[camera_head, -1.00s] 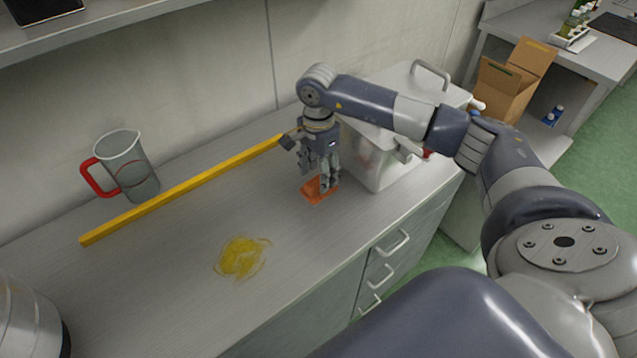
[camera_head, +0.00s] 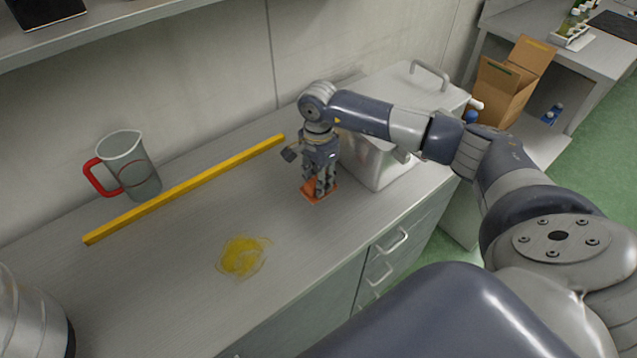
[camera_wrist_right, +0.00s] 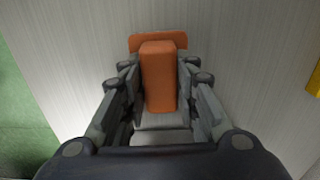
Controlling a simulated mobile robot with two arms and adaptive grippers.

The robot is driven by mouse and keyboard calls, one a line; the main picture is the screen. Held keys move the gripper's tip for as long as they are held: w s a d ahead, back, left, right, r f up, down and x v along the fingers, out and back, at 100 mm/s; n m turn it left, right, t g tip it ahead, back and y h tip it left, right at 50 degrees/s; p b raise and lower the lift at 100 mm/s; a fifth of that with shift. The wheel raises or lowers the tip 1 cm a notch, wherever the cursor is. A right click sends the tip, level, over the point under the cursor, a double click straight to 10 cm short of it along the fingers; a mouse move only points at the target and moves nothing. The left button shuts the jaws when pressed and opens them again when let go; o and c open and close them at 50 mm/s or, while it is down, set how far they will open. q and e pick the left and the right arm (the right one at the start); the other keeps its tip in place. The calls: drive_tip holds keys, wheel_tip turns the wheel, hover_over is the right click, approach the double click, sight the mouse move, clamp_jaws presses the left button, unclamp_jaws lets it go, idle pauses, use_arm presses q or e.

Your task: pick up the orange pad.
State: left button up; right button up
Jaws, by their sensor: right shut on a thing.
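The orange pad (camera_head: 311,196) lies on the grey counter, a flat base with a raised block on top. In the right wrist view the pad's block (camera_wrist_right: 159,75) stands between the two fingers, and its wider base shows beyond it. My right gripper (camera_head: 319,190) points down at the pad and is shut on the block; its fingers hide part of the pad in the head view. The pad appears to rest on the counter. My left gripper is not in view.
A yellow bar (camera_head: 185,190) lies along the counter behind. A jug with a red handle (camera_head: 130,168) stands at the left. A yellow smear (camera_head: 243,256) marks the front counter. A metal vessel (camera_head: 30,318) stands front left.

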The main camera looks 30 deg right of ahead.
drive_tip(key=shift+r+b, duration=0.45)
drive_tip(key=shift+r, duration=0.1)
drive_tip(key=shift+s+r+b, duration=0.25)
drive_tip(key=shift+r+b, duration=0.35)
drive_tip(key=shift+r, duration=0.45)
drive_tip(key=s+a+b, duration=0.1)
drive_tip(key=s, duration=0.4)
drive_tip(key=s+a+r+b, duration=0.1)
drive_tip(key=s, duration=0.4)
drive_tip(key=s+a+b, duration=0.1)
drive_tip(key=s+b, duration=0.1)
drive_tip(key=s, duration=0.3)
drive_tip(key=shift+s+a+r, duration=0.1)
drive_tip(key=shift+a+r, duration=0.05)
drive_tip(key=shift+r, duration=0.2)
